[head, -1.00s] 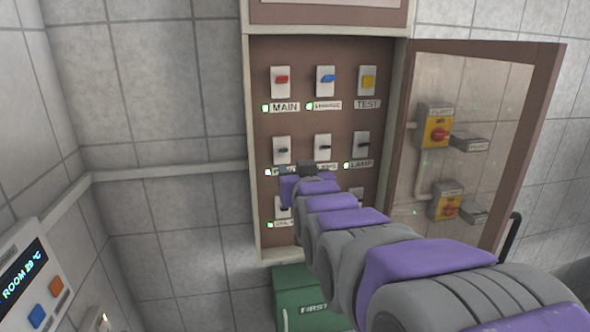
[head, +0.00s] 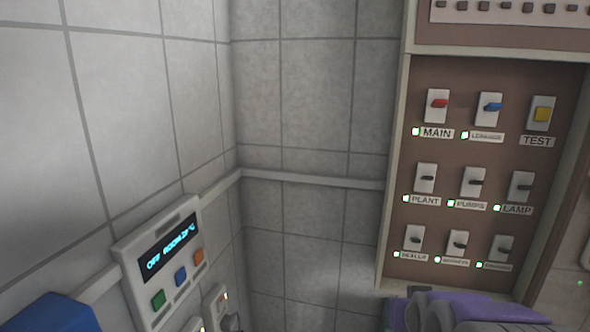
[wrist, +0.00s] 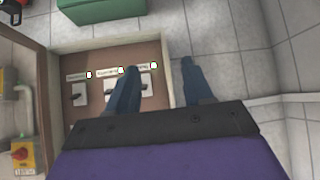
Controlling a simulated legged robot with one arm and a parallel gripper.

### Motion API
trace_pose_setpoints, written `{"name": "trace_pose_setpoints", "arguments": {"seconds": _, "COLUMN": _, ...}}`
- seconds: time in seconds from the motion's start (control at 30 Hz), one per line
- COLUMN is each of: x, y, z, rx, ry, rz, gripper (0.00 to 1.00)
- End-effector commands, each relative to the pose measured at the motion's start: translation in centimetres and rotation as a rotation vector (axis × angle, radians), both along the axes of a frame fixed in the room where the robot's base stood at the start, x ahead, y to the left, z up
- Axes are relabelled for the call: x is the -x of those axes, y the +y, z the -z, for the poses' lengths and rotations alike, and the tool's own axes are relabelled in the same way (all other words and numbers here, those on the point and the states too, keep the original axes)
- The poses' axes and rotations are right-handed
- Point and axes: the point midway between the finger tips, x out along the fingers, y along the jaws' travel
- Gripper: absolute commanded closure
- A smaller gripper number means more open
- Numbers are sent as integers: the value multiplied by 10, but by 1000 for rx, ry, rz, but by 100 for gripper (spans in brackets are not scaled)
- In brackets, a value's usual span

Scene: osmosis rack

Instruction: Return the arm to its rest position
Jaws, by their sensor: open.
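My gripper (wrist: 158,85) shows in the wrist view with its two dark fingers apart and nothing between them. One finger overlaps the lower row of switches of the brown electrical panel (wrist: 82,66); I cannot tell the distance between them. In the head view my purple and grey arm (head: 455,312) shows only at the bottom right edge, below the panel (head: 450,155). The gripper itself is not visible in the head view.
The panel holds several labelled switches with green lights. A control box (head: 165,262) with a blue display is on the left wall. A green box (wrist: 98,10) is at the wrist view's top. A yellow and red switch (wrist: 22,155) is at lower left.

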Motion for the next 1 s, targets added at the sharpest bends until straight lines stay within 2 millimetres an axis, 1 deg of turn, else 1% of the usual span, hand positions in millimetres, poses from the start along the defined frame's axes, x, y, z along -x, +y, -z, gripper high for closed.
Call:
{"name": "trace_pose_setpoints", "arguments": {"seconds": 0.03, "x": 21, "y": 12, "z": 24, "rx": -15, "ry": 97, "rz": -22, "gripper": 49}}
{"name": "trace_pose_setpoints", "arguments": {"seconds": 0.07, "x": 35, "y": 19, "z": 36, "rx": -23, "ry": 156, "rz": -32, "gripper": 49}}
{"name": "trace_pose_setpoints", "arguments": {"seconds": 0.1, "x": 54, "y": 27, "z": 52, "rx": -33, "ry": 238, "rz": -47, "gripper": 49}}
{"name": "trace_pose_setpoints", "arguments": {"seconds": 0.17, "x": 86, "y": 38, "z": 74, "rx": -47, "ry": 363, "rz": -67, "gripper": 49}}
{"name": "trace_pose_setpoints", "arguments": {"seconds": 0.2, "x": 108, "y": 44, "z": 87, "rx": -54, "ry": 445, "rz": -80, "gripper": 49}}
{"name": "trace_pose_setpoints", "arguments": {"seconds": 0.27, "x": 141, "y": 52, "z": 103, "rx": -63, "ry": 566, "rz": -98, "gripper": 49}}
{"name": "trace_pose_setpoints", "arguments": {"seconds": 0.3, "x": 161, "y": 56, "z": 111, "rx": -67, "ry": 637, "rz": -108, "gripper": 49}}
{"name": "trace_pose_setpoints", "arguments": {"seconds": 0.4, "x": 205, "y": 64, "z": 124, "rx": -73, "ry": 789, "rz": -129, "gripper": 49}}
{"name": "trace_pose_setpoints", "arguments": {"seconds": 0.5, "x": 235, "y": 67, "z": 129, "rx": -75, "ry": 892, "rz": -142, "gripper": 49}}
{"name": "trace_pose_setpoints", "arguments": {"seconds": 0.6, "x": 251, "y": 69, "z": 131, "rx": -75, "ry": 948, "rz": -147, "gripper": 49}}
{"name": "trace_pose_setpoints", "arguments": {"seconds": 0.67, "x": 255, "y": 69, "z": 131, "rx": -76, "ry": 961, "rz": -149, "gripper": 49}}
{"name": "trace_pose_setpoints", "arguments": {"seconds": 0.8, "x": 256, "y": 69, "z": 131, "rx": -77, "ry": 964, "rz": -149, "gripper": 49}}
{"name": "trace_pose_setpoints", "arguments": {"seconds": 0.9, "x": 256, "y": 69, "z": 131, "rx": -77, "ry": 964, "rz": -149, "gripper": 57}}
{"name": "trace_pose_setpoints", "arguments": {"seconds": 1.0, "x": 256, "y": 69, "z": 131, "rx": -76, "ry": 963, "rz": -149, "gripper": 57}}
